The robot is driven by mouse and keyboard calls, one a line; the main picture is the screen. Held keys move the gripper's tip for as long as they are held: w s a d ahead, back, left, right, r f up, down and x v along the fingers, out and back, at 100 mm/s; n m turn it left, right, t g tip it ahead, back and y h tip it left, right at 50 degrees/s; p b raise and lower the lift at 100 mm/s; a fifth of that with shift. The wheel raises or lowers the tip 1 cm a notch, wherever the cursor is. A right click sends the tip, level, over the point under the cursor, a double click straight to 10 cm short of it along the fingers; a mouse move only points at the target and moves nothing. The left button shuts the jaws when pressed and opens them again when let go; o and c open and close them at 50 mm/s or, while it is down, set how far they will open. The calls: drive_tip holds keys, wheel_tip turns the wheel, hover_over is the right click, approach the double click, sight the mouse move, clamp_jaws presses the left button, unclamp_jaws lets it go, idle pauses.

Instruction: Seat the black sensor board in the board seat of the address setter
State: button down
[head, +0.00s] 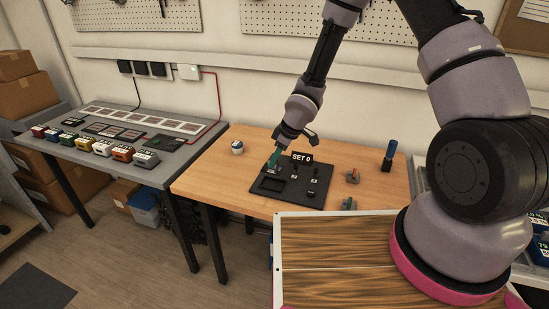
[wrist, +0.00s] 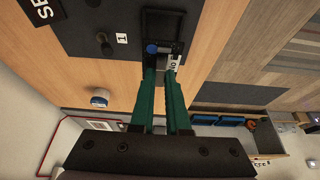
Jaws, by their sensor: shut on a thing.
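The address setter (head: 295,190) is a dark flat panel on the wooden table, with a raised "SET 0" display at its back. Its board seat looks like the dark framed recess (head: 272,184) at the panel's front left; it also shows in the wrist view (wrist: 163,22). My gripper (head: 273,164), with teal fingers, is at the panel's left side, just behind the recess. In the wrist view its fingertips are shut on the black sensor board (wrist: 175,62), of which a white label and a blue round part show.
Small knobs or switches (head: 294,170) stand on the panel right of my gripper. A blue-topped post (head: 389,152) and small parts (head: 352,177) are on the right. A grey bench (head: 100,150) with coloured modules stands left.

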sight(278, 169)
drive_tip(key=shift+f, duration=2.35)
drive_tip(key=shift+f, duration=0.9)
drive_tip(key=c, duration=0.8)
unclamp_jaws()
drive_tip(key=v, duration=1)
drive_tip(key=shift+d+r, duration=0.1)
drive_tip(key=shift+r, duration=0.25)
